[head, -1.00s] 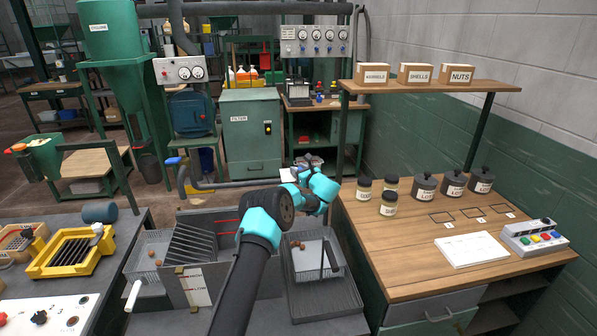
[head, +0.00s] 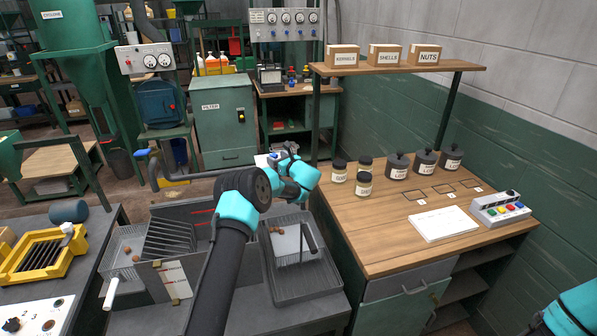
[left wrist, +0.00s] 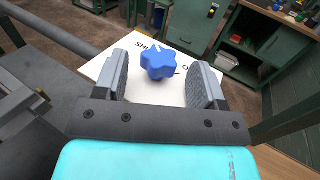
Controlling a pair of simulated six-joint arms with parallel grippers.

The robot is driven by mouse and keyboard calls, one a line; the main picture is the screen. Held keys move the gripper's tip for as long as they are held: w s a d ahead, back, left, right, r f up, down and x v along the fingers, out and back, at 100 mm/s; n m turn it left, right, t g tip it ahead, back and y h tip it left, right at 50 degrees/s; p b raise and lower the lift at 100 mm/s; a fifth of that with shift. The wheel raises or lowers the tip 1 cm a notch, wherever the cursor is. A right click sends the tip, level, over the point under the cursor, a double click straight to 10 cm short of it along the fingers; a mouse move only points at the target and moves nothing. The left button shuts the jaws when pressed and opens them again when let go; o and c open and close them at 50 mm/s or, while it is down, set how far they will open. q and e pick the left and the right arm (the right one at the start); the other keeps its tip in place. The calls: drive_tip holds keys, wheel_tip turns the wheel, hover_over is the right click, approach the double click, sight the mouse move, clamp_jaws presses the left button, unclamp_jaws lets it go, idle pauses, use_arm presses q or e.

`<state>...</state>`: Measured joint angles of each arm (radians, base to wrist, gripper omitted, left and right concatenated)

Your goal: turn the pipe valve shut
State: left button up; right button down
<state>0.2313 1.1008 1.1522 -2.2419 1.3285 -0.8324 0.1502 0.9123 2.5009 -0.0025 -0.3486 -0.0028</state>
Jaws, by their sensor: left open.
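The pipe valve's blue star-shaped knob (left wrist: 157,61) sits in front of a white plate (left wrist: 100,70) in the left wrist view. The plate carries partly hidden dark lettering that begins "SHU". My left gripper (left wrist: 162,82) is open, with one grey finger on each side of the knob and visible gaps between. In the head view, my left gripper (head: 279,157) is beside the white plate (head: 261,161) at the end of the grey pipe, and the knob is too small there to make out clearly. My right gripper is out of view; only a teal arm part shows at bottom right.
A grey pipe (head: 205,174) runs left from the plate, with a small blue part (head: 143,152) near its other end. A green filter cabinet (head: 224,125) stands behind. A wooden bench (head: 400,235) with jars is to the right; wire trays (head: 305,282) lie below my left arm.

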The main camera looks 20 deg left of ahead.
use_arm(q)
drive_tip(key=v, duration=1.4)
drive_tip(key=shift+d, duration=0.2)
drive_tip(key=shift+s+d, duration=0.1)
